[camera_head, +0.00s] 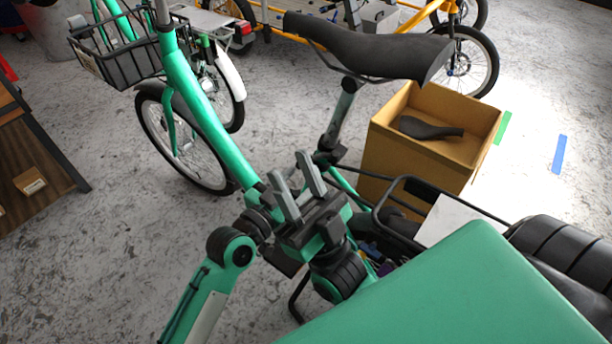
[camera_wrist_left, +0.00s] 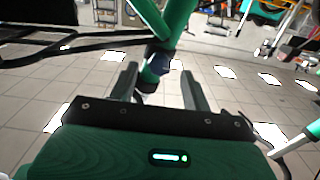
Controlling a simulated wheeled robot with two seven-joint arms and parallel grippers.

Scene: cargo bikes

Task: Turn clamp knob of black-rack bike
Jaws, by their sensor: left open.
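The green bike (camera_head: 208,112) stands in the middle of the head view, with a black saddle (camera_head: 365,48) and black rack bars (camera_head: 392,188) behind the seat post. A dark clamp piece (camera_head: 326,158) sits at the foot of the seat post; its knob is too small to make out. In the left wrist view my left gripper (camera_wrist_left: 160,88) is open. A green tube with a dark blue piece (camera_wrist_left: 162,63) shows between its fingers; I cannot tell if they touch.
A cardboard box (camera_head: 408,150) with a spare saddle stands behind the rack. A yellow cargo bike (camera_head: 350,30) and a white-fendered bike (camera_head: 228,75) stand farther back. A wooden shelf (camera_head: 40,160) is at the left. The floor at lower left is clear.

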